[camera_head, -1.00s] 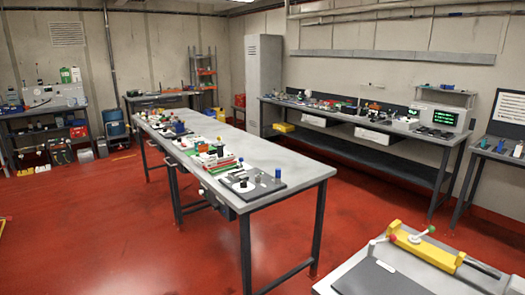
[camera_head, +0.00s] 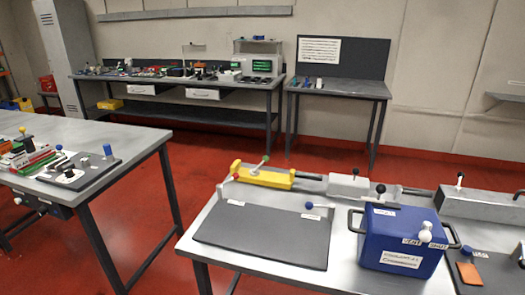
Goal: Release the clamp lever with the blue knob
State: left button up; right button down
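A short lever with a blue knob (camera_head: 308,205) shows at the right end of a dark flat board on the near bench. A pale bar runs from beside the knob, but its exact position is too small to tell. Another blue knob (camera_head: 59,148) stands on a dark plate on the left table. I cannot tell which of them belongs to the clamp. A yellow fixture (camera_head: 265,178) behind the board carries a lever with a green knob (camera_head: 266,158) and a red knob (camera_head: 236,177). Neither of my grippers is in view.
A blue box (camera_head: 398,245) with dark handles and a white knob stands right of the dark board (camera_head: 255,237). Red floor (camera_head: 200,185) is open between the near bench, left table (camera_head: 110,180) and back benches.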

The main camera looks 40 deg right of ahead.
aim_at(310, 205)
jog(key=z, duration=1.6)
